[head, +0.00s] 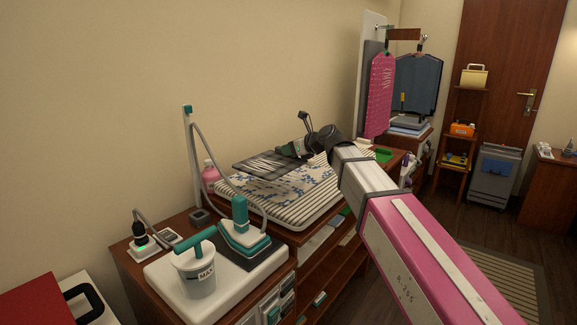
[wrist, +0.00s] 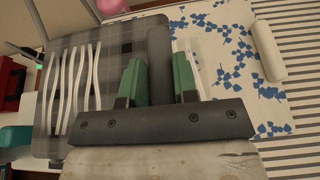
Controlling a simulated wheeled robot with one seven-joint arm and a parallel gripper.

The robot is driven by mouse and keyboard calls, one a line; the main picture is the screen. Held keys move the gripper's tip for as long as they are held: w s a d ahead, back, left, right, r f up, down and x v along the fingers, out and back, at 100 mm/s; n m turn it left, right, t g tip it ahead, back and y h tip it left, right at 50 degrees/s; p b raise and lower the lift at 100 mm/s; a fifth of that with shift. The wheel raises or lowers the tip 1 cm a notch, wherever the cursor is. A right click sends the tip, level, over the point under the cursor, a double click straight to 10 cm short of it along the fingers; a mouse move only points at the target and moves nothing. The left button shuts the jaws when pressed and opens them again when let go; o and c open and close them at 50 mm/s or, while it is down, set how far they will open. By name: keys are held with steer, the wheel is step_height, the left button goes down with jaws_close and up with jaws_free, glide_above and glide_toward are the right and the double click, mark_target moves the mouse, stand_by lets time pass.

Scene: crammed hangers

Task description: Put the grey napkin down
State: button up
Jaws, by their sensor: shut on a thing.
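The grey napkin (head: 262,165) is a flat, dark checked cloth, held above the ironing board in the head view. In the wrist view the napkin (wrist: 118,48) fills the left and middle, with pale wavy stripes on its left part. My gripper (head: 297,147) is shut on the napkin near one side; its two green fingers (wrist: 160,80) stand either side of a grey fold in the wrist view. Below lies a white cloth with blue leaves (head: 312,182) on the striped ironing board (head: 300,216). Whether the napkin touches the cloth is unclear.
A pink bottle (head: 210,176) stands behind the board's left end. Hanging clothes (head: 415,85) are at the back right.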

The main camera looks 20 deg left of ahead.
glide_above(295, 173)
step_height(295, 173, down, 5)
steer(key=shift+w+r, duration=0.1)
steer(key=shift+f, duration=2.15)
steer(key=o, duration=0.9)
steer(key=shift+o, duration=0.2)
steer(key=v, duration=1.2)
steer(key=shift+r, duration=0.1)
